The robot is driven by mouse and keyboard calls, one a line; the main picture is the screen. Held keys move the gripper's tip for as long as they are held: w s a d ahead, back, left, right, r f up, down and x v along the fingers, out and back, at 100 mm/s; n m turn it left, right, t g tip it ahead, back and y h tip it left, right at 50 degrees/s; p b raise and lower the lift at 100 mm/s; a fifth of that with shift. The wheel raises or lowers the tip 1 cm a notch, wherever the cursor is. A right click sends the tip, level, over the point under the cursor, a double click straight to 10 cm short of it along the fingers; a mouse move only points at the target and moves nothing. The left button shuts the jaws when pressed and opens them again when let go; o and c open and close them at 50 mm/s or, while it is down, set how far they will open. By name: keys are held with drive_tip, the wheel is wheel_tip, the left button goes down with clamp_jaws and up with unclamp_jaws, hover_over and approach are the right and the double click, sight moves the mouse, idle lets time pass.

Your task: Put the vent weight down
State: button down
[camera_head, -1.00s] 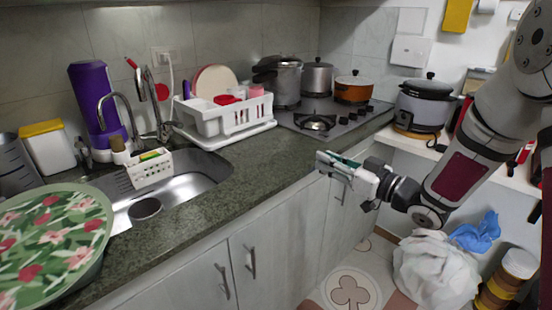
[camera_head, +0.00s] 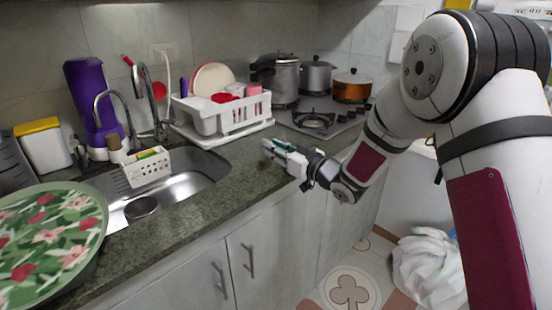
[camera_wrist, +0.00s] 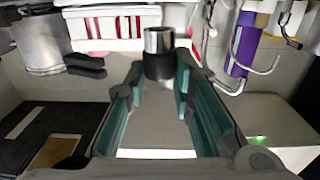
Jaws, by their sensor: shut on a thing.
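The vent weight (camera_wrist: 158,42) is a small cylinder with a shiny silver upper part and a black lower part. In the wrist view it sits between the teal finger pads at the far end of my gripper (camera_wrist: 160,72), which is shut on it. In the head view my gripper (camera_head: 272,150) is at the front part of the dark counter (camera_head: 238,176), in front of the dish rack. The weight is too small to make out there. I cannot tell how high it is above the counter.
A white dish rack (camera_head: 228,114) stands behind my gripper. The stove (camera_head: 322,122) with several pots (camera_head: 279,80) is behind it to the right. The sink (camera_head: 190,184) with a sponge caddy (camera_head: 146,168) is to the left. Bare counter lies between sink and stove.

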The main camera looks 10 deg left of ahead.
drive_tip(key=f, duration=0.3)
drive_tip(key=shift+d+f, duration=0.1)
drive_tip(key=shift+d, duration=0.1)
drive_tip(key=shift+f, duration=0.1)
drive_tip(key=c, duration=1.4)
unclamp_jaws()
drive_tip(key=shift+o, duration=0.2)
drive_tip(key=shift+d, duration=0.1)
drive_tip(key=v, duration=1.1)
drive_tip(key=shift+s+d, duration=0.25)
drive_tip(key=shift+s, duration=0.15)
